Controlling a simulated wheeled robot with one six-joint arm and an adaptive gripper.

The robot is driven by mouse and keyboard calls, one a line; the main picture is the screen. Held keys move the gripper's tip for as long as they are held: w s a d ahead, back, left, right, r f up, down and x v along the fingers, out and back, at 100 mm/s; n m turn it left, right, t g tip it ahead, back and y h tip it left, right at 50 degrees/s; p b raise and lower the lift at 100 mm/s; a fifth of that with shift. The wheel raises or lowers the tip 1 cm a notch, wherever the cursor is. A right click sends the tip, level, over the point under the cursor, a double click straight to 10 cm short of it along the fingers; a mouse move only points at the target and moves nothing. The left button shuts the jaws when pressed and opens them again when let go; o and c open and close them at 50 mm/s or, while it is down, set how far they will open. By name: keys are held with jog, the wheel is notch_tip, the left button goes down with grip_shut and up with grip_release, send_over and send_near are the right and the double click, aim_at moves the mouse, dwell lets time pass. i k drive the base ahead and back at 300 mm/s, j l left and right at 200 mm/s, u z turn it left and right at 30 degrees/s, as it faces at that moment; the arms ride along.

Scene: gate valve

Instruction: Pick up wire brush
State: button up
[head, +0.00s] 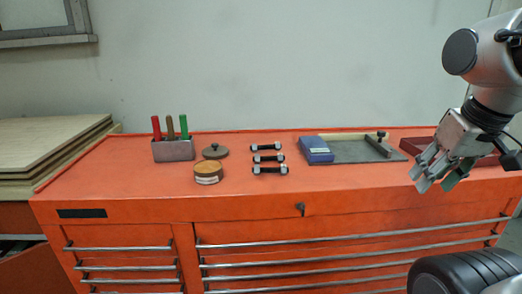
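A grey metal holder (173,151) stands at the left of the orange bench top. A red handle (156,128), a brown handle (170,127) and a green handle (184,126) stick up out of it, roughly upright. Their lower ends are hidden inside the holder. No bristles show, so I cannot tell which handle is the wire brush's. My gripper (434,178) is at the right, above the bench's front right part, far from the holder. Its fingers are apart and point down to the left, with nothing between them.
Near the holder are a dark round lid (215,152) and a round wooden tin (208,173). Several dark bolts (268,158) lie mid-bench. A grey tray (350,150) with a blue box (316,149) is right of them. Stacked boards (50,150) stand at far left. The front bench strip is clear.

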aim_at(169, 119)
jog(key=i+j, duration=0.45)
jog(key=i, duration=0.2)
jog(key=j+z, duration=0.2)
jog(key=k+j+z, duration=0.15)
jog(key=j, duration=0.2)
